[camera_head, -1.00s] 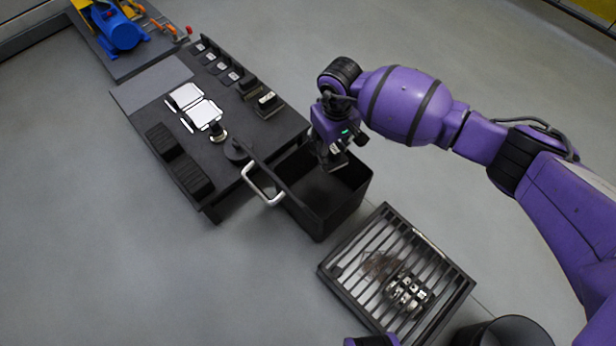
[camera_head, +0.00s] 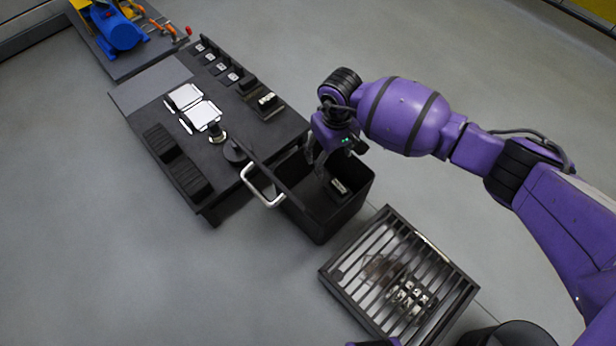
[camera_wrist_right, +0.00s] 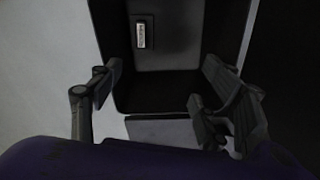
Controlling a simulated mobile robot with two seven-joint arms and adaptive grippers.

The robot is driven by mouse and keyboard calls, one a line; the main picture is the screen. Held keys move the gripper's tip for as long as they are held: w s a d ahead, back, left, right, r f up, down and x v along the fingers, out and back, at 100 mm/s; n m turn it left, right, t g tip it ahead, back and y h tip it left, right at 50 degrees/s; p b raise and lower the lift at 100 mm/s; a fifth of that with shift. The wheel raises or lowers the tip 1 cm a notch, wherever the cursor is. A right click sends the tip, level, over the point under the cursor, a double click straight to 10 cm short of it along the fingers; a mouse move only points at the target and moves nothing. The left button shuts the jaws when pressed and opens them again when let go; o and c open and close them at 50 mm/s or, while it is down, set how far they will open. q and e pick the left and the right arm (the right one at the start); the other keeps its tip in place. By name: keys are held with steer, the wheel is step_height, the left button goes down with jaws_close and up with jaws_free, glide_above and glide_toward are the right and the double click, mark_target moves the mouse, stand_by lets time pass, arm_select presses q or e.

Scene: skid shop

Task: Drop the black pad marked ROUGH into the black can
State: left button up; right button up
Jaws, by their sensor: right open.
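The black pad (camera_head: 340,186) with a pale label is inside the open black can (camera_head: 318,228), away from my fingers. It also shows in the right wrist view (camera_wrist_right: 141,33), inside the can near its left wall; the label is too small to read surely. I cannot tell for certain whether it rests on the can's floor. My right gripper (camera_head: 337,158) is open and empty above the can's opening; its spread fingers also show in the right wrist view (camera_wrist_right: 152,95).
A dark bench (camera_head: 240,190) left of the can holds white cards (camera_head: 203,115), dark blocks (camera_head: 186,177) and several other pads. A white handle (camera_head: 262,187) is by the can's left edge. A slatted tray (camera_head: 345,290) and a dark round container (camera_head: 505,335) lie lower right.

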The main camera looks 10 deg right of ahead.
step_height(320, 180, up, 12)
stand_by(0.5)
stand_by(0.4)
